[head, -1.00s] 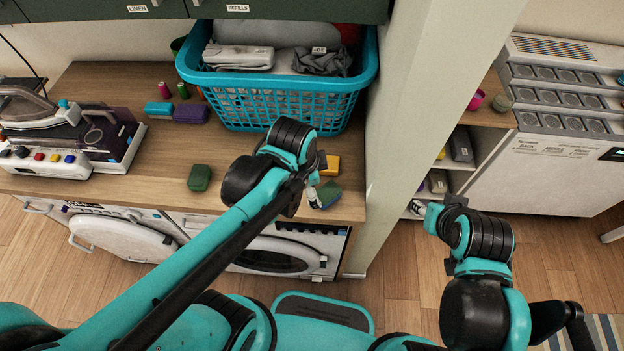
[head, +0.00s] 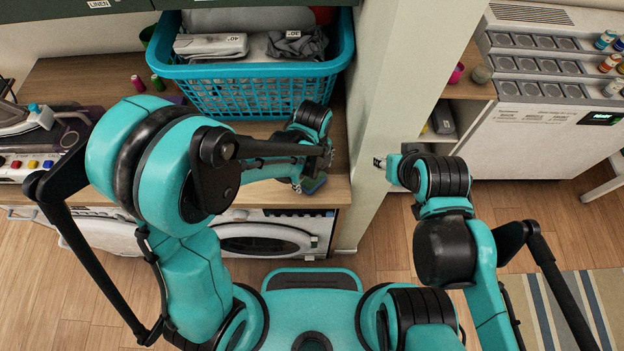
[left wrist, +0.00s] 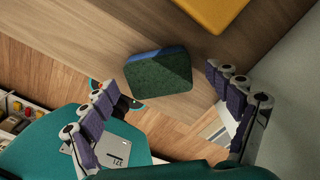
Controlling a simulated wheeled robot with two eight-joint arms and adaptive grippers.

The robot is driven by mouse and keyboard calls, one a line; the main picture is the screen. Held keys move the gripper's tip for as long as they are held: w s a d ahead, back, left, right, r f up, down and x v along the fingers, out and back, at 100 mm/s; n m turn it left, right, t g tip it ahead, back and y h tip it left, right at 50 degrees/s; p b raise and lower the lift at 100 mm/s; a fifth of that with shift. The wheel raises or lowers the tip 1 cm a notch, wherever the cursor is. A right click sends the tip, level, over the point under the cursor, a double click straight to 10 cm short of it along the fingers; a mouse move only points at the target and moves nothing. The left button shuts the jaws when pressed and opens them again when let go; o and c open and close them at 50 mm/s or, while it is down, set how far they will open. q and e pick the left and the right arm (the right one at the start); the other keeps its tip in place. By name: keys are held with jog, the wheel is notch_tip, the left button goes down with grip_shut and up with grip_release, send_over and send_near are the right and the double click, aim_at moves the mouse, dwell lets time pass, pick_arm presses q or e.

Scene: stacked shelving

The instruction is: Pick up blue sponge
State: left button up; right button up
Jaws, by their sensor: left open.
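The blue sponge (left wrist: 158,72) has a dark green top and a blue side. It lies on the wooden counter close to its front edge. In the head view a little of it (head: 315,185) shows beside my left gripper (head: 300,182). In the left wrist view my left gripper (left wrist: 158,82) is open, with one finger on each side of the sponge and gaps between them. I cannot tell its height above the counter. My right gripper (head: 382,162) is right of the pillar's base in the head view, and its fingers are too small to read.
A teal laundry basket (head: 255,72) stands behind my left arm. A pale pillar (head: 375,110) bounds the counter on the right. Washing machines (head: 265,238) are below. My left arm hides much of the counter.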

aim_at(313, 177)
pick_arm(q)
jog(key=shift+f, duration=0.75)
jog(key=c, duration=0.8)
jog(key=shift+c, duration=0.2)
jog(key=shift+r, duration=0.1)
notch_tip(313, 177, up, 10)
jog(key=p, duration=0.2)
jog(key=shift+p, duration=0.35)
jog(key=c, duration=0.3)
